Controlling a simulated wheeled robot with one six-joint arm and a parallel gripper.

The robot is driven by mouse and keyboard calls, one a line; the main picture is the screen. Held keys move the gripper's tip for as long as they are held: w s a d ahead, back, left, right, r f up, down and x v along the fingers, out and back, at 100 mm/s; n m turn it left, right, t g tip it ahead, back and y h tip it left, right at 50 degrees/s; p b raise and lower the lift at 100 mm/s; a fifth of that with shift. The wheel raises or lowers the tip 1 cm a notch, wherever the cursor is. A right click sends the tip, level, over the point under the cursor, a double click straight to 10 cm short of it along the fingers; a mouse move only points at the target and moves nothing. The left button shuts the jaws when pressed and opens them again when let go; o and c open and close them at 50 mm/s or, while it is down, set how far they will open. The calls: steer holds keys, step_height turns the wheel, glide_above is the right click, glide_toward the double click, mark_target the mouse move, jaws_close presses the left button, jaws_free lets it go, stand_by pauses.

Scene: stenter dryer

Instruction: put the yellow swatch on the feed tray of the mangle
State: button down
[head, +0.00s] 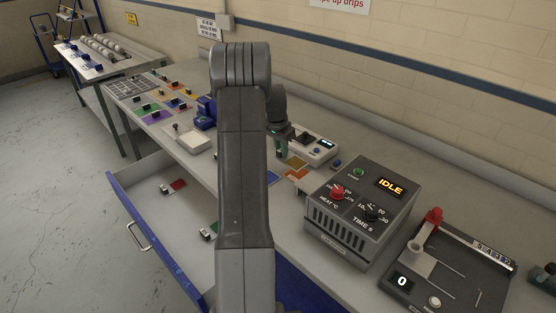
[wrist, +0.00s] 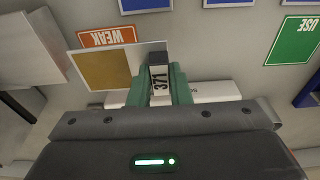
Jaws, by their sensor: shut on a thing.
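A mustard-yellow swatch (wrist: 108,70) on a pale card extends left from the clip. The swatch also shows in the head view (head: 297,162), just right of the fingers.
An orange WEAK card (wrist: 107,37) and a green USE card (wrist: 296,40) lie below. The grey IDLE control box (head: 360,208) stands close on the right, with a counter device (head: 450,270) beyond. A blue-fronted drawer (head: 160,240) stands open, holding clipped swatches.

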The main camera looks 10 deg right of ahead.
mark_target(281, 156)
steer(key=shift+s+f+p, duration=0.1)
steer(key=shift+f+p, duration=0.25)
steer(key=shift+f, duration=2.25)
steer(key=c, duration=1.3)
jaws_free()
steer(key=shift+c, duration=0.2)
steer(key=shift+r, duration=0.1)
